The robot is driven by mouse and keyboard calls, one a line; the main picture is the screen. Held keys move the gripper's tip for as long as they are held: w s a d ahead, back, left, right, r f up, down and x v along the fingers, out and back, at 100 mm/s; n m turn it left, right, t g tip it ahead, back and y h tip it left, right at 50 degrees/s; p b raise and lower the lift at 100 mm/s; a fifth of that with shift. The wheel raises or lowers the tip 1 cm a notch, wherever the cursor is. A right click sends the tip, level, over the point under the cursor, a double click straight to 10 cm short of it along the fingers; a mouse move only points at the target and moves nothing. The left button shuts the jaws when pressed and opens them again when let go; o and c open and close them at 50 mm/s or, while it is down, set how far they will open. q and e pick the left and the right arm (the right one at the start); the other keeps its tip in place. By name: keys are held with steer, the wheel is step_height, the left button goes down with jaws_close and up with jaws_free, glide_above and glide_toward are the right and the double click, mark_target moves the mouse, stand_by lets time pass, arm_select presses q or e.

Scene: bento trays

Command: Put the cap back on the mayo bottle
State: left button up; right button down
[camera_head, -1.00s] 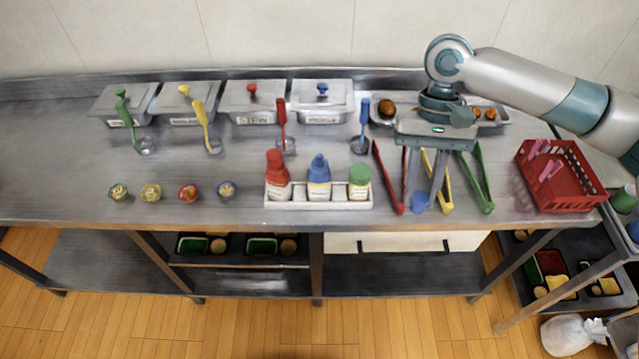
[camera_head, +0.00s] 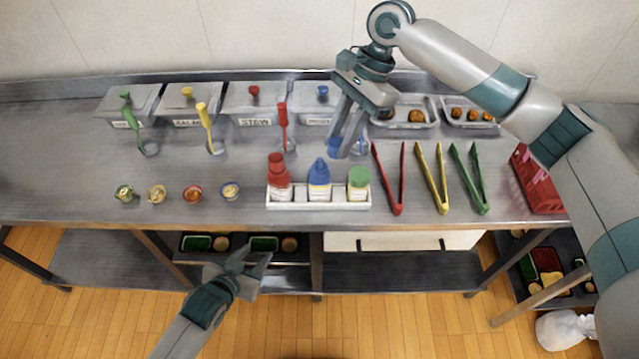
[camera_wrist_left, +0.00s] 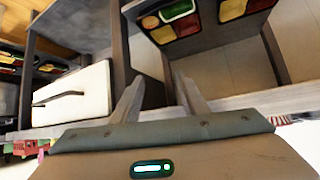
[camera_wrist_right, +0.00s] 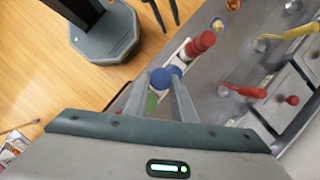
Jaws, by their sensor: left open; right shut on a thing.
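Three bottles stand in a white rack (camera_head: 326,206): a red one (camera_head: 278,177), a blue-topped one (camera_head: 319,180) and a green-topped one (camera_head: 358,182). The middle bottle shows a pointed blue nozzle; the red and green tops look blunter. In the right wrist view the cap (camera_wrist_right: 162,78) is between the fingertips, beside the red bottle (camera_wrist_right: 199,45). My left gripper (camera_head: 254,265) is open and empty in front of the counter.
Red (camera_head: 395,180), yellow (camera_head: 434,178) and green tongs (camera_head: 473,178) lie right of the rack. Several small cups, one here (camera_head: 192,194), sit to its left. Lidded pans and ladles line the back. A red basket (camera_head: 535,182) is at the right. The counter left of the cups is clear.

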arm_select(q)
steer(key=d+r+t+h, duration=0.2)
steer(key=d+r, duration=0.2)
steer(key=r, duration=0.9)
steer(key=m+t+h, duration=0.1)
steer(key=m+h, duration=0.4)
steer(key=h, duration=0.3)
glide_toward(313, 176)
steer(key=shift+s+d+r+p, duration=0.1)
steer(key=shift+r+p, duration=0.15)
steer(key=shift+p, duration=0.05)
arm_select(e)
steer(key=shift+w+a+r+m+t, duration=0.3)
steer(key=shift+w+a+m, duration=0.25)
steer(key=shift+a, duration=0.25)
steer(key=shift+w+a+r+m+t, duration=0.25)
steer(key=shift+w+a+m, duration=0.1)
steer(key=shift+a+m, duration=0.35)
arm_select(q)
steer(key=shift+f+x, duration=0.2)
steer(key=shift+x, duration=5.8)
steer(key=shift+c, duration=0.2)
jaws_close()
arm_select(e)
glide_above(324, 166)
steer(key=shift+f, duration=2.45)
